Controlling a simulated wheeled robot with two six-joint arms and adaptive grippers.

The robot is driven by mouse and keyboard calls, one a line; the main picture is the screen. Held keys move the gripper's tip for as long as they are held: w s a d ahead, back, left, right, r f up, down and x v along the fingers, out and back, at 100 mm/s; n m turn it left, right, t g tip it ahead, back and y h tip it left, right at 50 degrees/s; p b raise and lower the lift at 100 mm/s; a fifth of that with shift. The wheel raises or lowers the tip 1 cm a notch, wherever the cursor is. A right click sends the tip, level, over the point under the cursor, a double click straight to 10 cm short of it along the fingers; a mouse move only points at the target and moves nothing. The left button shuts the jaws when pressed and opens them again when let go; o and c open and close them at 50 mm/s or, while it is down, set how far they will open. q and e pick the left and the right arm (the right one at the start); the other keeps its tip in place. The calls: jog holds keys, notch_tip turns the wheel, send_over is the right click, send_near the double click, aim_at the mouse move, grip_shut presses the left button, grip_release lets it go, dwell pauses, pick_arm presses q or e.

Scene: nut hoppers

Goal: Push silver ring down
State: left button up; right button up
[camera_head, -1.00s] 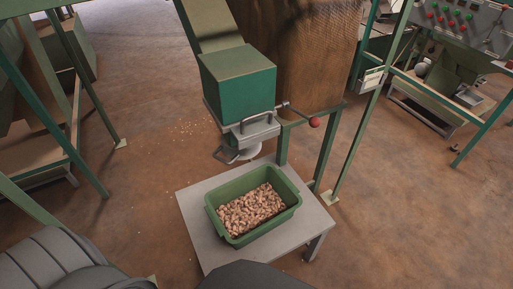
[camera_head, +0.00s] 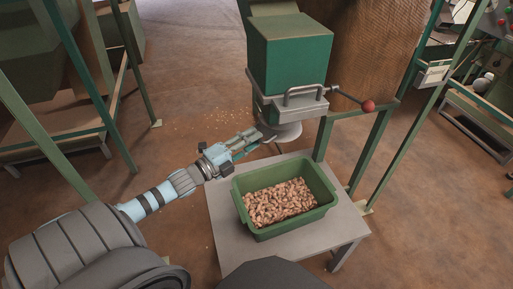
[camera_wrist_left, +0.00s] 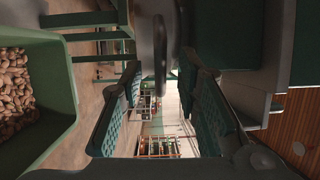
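The silver ring is the small metal loop under the hopper's spout. In the left wrist view the loop (camera_wrist_left: 161,60) shows as a dark grey upright shape, between the fingers in the picture; whether they touch it I cannot tell. My left gripper (camera_head: 252,141) reaches in from the left, just beside the spout (camera_head: 284,131). In the left wrist view its two green-padded fingers (camera_wrist_left: 165,88) stand wide apart, with nothing gripped. My right gripper is not in view.
The green hopper box (camera_head: 290,52) has a curved handle (camera_head: 305,94) and a red-knobbed lever (camera_head: 368,106). A green bin (camera_head: 262,235) of nuts stands below on a grey table (camera_head: 228,248). Green frame posts (camera_head: 372,145) stand at right. The bin also shows in the left wrist view (camera_wrist_left: 62,95).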

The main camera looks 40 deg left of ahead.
pick_arm(q)
jog(key=shift+x, duration=0.95)
jog(key=shift+w+d, duration=0.1)
jog(key=shift+w, duration=0.1)
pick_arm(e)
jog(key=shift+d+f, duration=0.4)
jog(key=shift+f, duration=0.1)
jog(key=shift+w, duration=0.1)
pick_arm(q)
grip_shut()
jog(key=shift+f+b, duration=0.25)
jog(key=shift+b, duration=0.1)
notch_tip(320, 180, down, 8)
jog(key=b, duration=0.4)
jog(key=shift+r+b, duration=0.2)
jog(key=shift+b, duration=0.2)
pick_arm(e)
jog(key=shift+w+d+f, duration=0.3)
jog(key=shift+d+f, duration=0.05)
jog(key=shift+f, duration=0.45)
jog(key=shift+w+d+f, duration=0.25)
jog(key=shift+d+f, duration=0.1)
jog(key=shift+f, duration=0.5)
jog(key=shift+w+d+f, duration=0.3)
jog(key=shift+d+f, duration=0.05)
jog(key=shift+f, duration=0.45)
